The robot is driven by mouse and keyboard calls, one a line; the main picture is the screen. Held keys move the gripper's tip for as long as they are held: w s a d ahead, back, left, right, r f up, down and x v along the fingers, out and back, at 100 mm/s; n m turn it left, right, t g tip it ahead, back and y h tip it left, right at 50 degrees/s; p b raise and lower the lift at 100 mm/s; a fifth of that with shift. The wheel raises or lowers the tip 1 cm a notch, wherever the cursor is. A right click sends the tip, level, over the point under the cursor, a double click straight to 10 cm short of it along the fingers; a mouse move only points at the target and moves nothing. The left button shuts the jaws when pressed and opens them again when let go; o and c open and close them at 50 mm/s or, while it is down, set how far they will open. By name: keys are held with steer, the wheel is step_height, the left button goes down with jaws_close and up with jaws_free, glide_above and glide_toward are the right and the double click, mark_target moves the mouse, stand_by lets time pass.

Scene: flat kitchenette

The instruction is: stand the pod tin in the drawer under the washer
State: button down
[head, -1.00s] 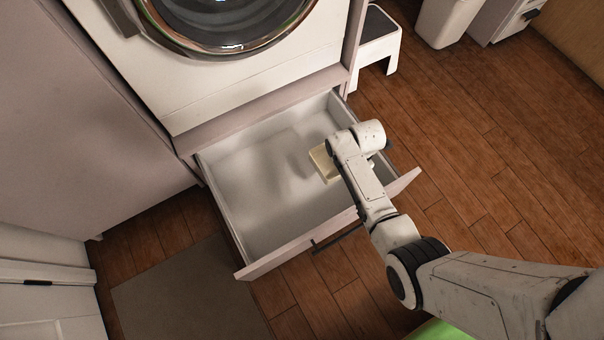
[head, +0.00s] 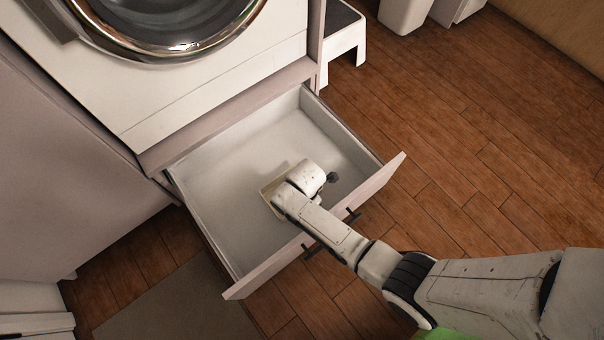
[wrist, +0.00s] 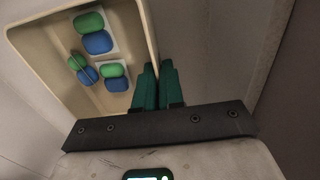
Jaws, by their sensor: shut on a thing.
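The pod tin is a cream open box; the wrist view shows its inside and wall (wrist: 60,95), with several green and blue pods in it. My gripper (wrist: 158,72) has its green fingers closed together at the tin's right wall, gripping it. In the head view a cream edge of the tin (head: 268,187) shows beside my wrist, over the drawer's inside; the fingers are hidden there. The drawer (head: 228,165) under the washer (head: 210,95) is pulled open and otherwise looks empty. I cannot tell whether the tin touches the drawer floor.
The drawer front (head: 375,183) with dark handles lies beneath my forearm. A grey mat (head: 175,305) is on the wood floor at left. A white step stool (head: 343,38) stands right of the washer. The wooden floor at right is clear.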

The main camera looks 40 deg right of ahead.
steer(key=f+b, duration=0.1)
steer(key=f, duration=0.1)
steer(key=a+f+b, duration=0.1)
steer(key=f, duration=0.1)
steer(key=shift+f, duration=0.2)
steer(key=c, duration=1.3)
jaws_free()
steer(key=shift+s, duration=0.1)
steer(key=shift+o, duration=0.2)
step_height(320, 180, up, 12)
steer(key=p, duration=0.7)
steer(key=s+d+r+m, duration=0.4)
steer(key=s+r+m, duration=0.4)
steer(key=r+m, duration=0.1)
steer(key=s+d+r+m, duration=0.4)
steer(key=s+r+m, duration=0.3)
steer(key=r+m, duration=0.2)
steer(key=shift+s+r+t, duration=0.3)
steer(key=shift+s+r, duration=0.05)
steer(key=shift+r, duration=0.25)
steer(key=shift+r, duration=0.1)
